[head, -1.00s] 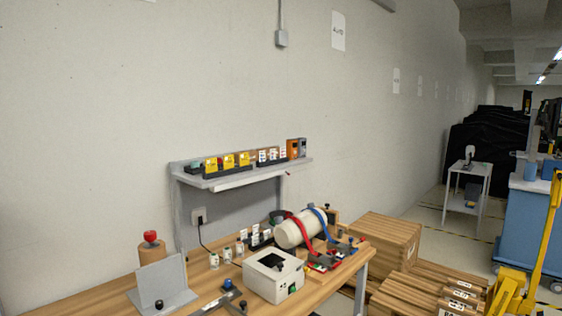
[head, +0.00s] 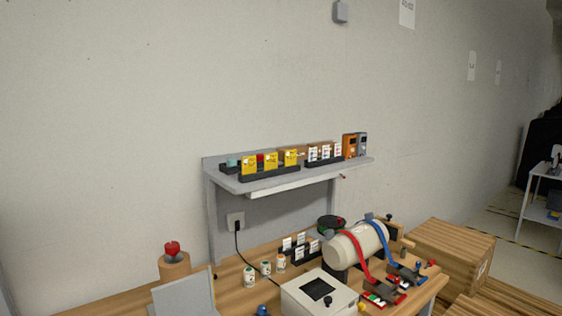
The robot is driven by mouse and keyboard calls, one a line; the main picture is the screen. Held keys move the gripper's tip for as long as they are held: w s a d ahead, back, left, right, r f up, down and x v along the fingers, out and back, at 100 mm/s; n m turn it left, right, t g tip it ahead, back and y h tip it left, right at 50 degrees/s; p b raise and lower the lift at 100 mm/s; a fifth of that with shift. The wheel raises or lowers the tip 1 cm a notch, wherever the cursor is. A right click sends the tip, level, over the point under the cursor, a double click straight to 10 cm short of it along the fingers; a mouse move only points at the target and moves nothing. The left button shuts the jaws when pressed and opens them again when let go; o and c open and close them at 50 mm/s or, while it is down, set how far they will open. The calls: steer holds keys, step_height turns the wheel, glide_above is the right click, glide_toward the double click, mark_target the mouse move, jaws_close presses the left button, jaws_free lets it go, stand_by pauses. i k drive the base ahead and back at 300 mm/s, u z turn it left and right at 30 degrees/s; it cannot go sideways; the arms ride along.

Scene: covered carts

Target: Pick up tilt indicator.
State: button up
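A grey wall shelf (head: 220,183) above the wooden bench holds several small items. Yellow cards (head: 270,163) stand in a black rack at its left. White cards with small markings (head: 325,152) stand in a second black rack to their right. An orange device (head: 349,145) and a grey device (head: 361,144) stand at the shelf's right end. More white cards (head: 300,241) stand in a black rack on the bench. The cards are too small to read, so I cannot tell which item is the tilt indicator. My gripper is not in view.
The wooden bench (head: 232,268) carries a white box with a dark screen (head: 318,298), a cream cylinder with red and blue straps (head: 352,246), small jars (head: 249,276) and a red-knobbed cylinder (head: 174,263). A wooden crate (head: 445,255) stands right of the bench.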

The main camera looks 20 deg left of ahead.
mark_target(269, 160)
steer(key=u, duration=0.35)
steer(key=i, duration=0.7)
steer(key=u, duration=1)
steer(key=i, duration=0.4)
steer(key=u, duration=0.5)
